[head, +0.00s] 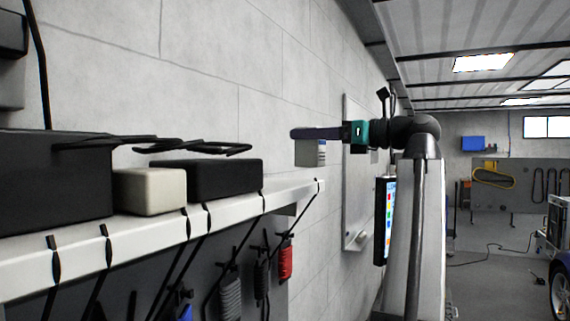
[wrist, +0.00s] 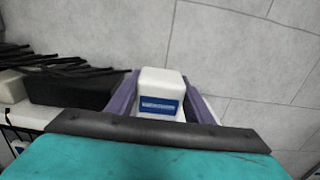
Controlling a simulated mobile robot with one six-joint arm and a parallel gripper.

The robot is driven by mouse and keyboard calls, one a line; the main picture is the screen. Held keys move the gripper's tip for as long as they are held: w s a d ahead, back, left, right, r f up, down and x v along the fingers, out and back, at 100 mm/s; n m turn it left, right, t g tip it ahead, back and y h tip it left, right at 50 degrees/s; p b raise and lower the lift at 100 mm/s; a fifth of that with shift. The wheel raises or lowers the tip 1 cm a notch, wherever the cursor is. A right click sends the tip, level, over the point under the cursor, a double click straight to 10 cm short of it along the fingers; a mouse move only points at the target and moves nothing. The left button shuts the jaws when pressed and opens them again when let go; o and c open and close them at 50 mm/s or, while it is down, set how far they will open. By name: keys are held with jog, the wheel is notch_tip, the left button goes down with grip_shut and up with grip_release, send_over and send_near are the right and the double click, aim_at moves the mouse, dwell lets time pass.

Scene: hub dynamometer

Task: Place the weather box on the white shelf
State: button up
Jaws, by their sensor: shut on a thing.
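The weather box is a small white box with a blue label; in the wrist view the box (wrist: 161,82) sits between the two purple fingers of my gripper (wrist: 158,95). In the head view my gripper (head: 312,133) points left and is shut on the box (head: 308,153), which hangs upright below the fingers. The white shelf (head: 225,205) runs along the wall at left. The box is near the shelf's right end and looks a little above its top, with a gap in the picture. The box's underside is hidden in the wrist view.
A large black box (head: 50,180), a cream box (head: 150,190) and a smaller black box (head: 212,178) stand on the shelf. Dark hooks or cables lie above them. The shelf's right end is bare. Cables and a red-handled item (head: 286,260) hang below.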

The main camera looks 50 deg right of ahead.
jog(key=w+d+f+p, duration=0.1)
jog(key=w+d, duration=0.2)
jog(key=w, duration=0.8)
jog(key=shift+d, duration=0.4)
jog(key=shift+f+p, duration=1)
jog(key=shift+f, duration=0.75)
jog(key=shift+f, duration=0.1)
jog(key=o, duration=1.3)
jog(key=shift+c, duration=0.2)
